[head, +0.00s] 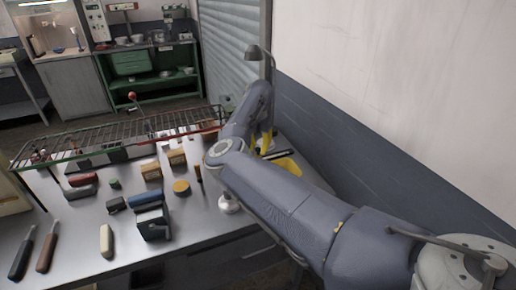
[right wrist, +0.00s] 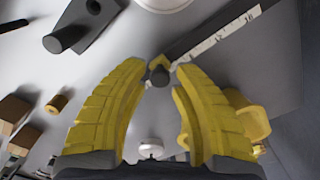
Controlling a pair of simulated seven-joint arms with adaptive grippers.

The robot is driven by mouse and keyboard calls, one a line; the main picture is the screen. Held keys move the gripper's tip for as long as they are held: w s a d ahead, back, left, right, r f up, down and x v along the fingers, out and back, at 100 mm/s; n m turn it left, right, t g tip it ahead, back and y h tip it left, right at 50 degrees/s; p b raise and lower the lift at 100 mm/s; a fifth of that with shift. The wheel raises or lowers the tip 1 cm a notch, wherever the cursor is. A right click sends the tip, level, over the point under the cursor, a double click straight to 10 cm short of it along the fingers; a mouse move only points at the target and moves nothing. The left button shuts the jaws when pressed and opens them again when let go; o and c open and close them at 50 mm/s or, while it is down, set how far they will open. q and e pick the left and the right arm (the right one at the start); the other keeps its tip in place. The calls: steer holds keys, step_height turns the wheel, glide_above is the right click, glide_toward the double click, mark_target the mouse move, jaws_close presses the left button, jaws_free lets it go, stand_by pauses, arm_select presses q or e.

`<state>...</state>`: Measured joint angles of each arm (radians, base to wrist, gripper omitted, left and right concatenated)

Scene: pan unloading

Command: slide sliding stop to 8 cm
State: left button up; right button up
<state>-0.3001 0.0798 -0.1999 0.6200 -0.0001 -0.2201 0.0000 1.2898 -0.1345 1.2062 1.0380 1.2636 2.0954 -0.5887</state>
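A dark rail with a white graduated scale (right wrist: 222,37) runs diagonally in the right wrist view. At its lower left end is the sliding stop, a small yellowish block with a dark round knob (right wrist: 158,74). My right gripper (right wrist: 161,75) has yellow fingers that stand apart, with the knob between their tips; I cannot tell whether they touch it. In the head view, my right gripper (head: 266,142) shows as yellow fingers, partly hidden by my arm. The rail (head: 277,154) is a short dark strip beside it. My left gripper is not in view.
A wire rack (head: 120,138) stands across the back of the metal table. Several blocks, a blue-and-dark box (head: 152,222) and handled tools (head: 47,247) lie to the left. A yellow object (head: 290,167) is near the gripper. A lamp (head: 257,53) and wall stand close behind.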

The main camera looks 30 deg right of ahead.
jaws_close()
steer(key=d, duration=0.4)
steer(key=shift+s, duration=0.35)
steer(key=shift+o, duration=2.2)
jaws_free()
step_height(320, 180, up, 12)
